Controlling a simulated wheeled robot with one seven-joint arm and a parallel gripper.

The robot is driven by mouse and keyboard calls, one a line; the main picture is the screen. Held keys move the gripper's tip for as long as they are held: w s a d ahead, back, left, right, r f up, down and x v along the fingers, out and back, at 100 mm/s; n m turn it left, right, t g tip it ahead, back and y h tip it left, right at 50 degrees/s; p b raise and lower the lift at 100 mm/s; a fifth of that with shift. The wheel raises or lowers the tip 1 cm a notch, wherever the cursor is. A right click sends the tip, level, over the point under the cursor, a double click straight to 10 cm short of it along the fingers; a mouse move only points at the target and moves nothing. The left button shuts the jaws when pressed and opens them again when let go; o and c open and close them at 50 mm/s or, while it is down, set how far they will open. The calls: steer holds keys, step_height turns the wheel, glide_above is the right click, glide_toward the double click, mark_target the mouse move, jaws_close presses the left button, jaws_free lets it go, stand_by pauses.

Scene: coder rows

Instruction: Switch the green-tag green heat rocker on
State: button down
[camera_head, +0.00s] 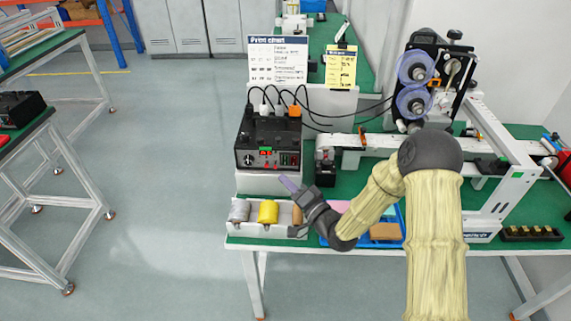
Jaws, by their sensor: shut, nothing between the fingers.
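A black control box (250,138) stands on a white block near the front left of the green-topped table. Its front panel has a dial at left, small red and green marks (265,165) in the middle, and a dark display area at right. The rockers and tags are too small to tell apart, so I cannot tell which is the green-tag heat rocker or how it is set.
A white tray with grey and yellow spools (268,212) lies below the box, partly behind my gripper. A blue tray (398,234) is behind my arm. Black cables rise from the box top. A labelling machine (428,80) stands at right.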

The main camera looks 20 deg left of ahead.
steer(key=shift+w+a+f+b, duration=0.1)
steer(key=shift+w+a, duration=0.1)
steer(key=shift+w, duration=0.6)
steer(key=shift+w+a+f+b, duration=0.15)
steer(key=shift+w, duration=0.6)
steer(key=shift+w+a+f+b, duration=0.1)
steer(key=shift+w+a, duration=0.1)
steer(key=shift+w, duration=0.6)
steer(key=shift+w, duration=0.4)
steer(key=shift+w+a+f+b, duration=0.1)
steer(key=shift+w+a+b, duration=0.05)
steer(key=shift+w+b, duration=0.15)
stand_by(0.7)
steer(key=shift+s, duration=0.1)
steer(key=shift+s, duration=0.65)
steer(key=shift+d, duration=0.2)
steer(key=s, duration=0.3)
steer(key=s+d+r, duration=0.1)
steer(key=shift+s, duration=0.4)
